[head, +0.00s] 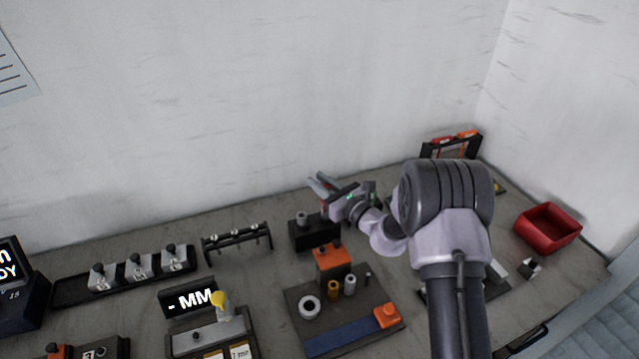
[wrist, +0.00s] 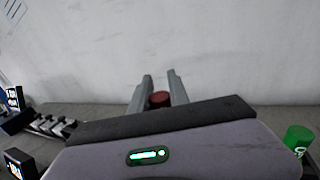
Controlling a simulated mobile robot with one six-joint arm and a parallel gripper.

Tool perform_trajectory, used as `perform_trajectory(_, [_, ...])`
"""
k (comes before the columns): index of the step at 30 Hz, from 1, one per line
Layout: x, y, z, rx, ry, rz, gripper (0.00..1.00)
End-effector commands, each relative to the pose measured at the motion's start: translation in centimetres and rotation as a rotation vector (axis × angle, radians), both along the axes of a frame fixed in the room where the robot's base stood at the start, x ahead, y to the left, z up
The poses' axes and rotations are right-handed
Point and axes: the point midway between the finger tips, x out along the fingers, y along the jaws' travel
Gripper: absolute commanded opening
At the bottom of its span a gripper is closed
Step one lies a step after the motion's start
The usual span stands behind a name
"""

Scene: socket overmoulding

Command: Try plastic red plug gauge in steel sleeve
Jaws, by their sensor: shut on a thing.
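My gripper (wrist: 158,90) is shut on a red cylindrical piece, the red plug gauge (wrist: 159,99), whose end shows between the two grey fingers in the wrist view. In the head view my gripper (head: 320,184) is held above and behind a black block, pointing toward the back wall. A grey steel-looking sleeve (head: 302,216) stands on top of that black block (head: 314,235), below the fingers and apart from them. A pale ring (head: 310,307) lies on a dark fixture plate in front; I cannot tell which of the two is the task's sleeve.
The fixture plate (head: 345,338) also bears an orange block (head: 333,258) and small cylinders. A black rack (head: 237,240) and a tray of grey blocks (head: 137,267) stand left. A red bin (head: 547,229) is at right. A green cylinder (wrist: 298,140) shows in the wrist view.

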Motion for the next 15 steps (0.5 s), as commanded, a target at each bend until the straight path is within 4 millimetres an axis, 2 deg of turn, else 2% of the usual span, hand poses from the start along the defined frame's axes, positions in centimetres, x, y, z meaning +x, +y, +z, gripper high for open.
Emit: perform_trajectory(15, [0.0, 0.0, 1.9, 0.0, 0.0, 0.0, 0.0])
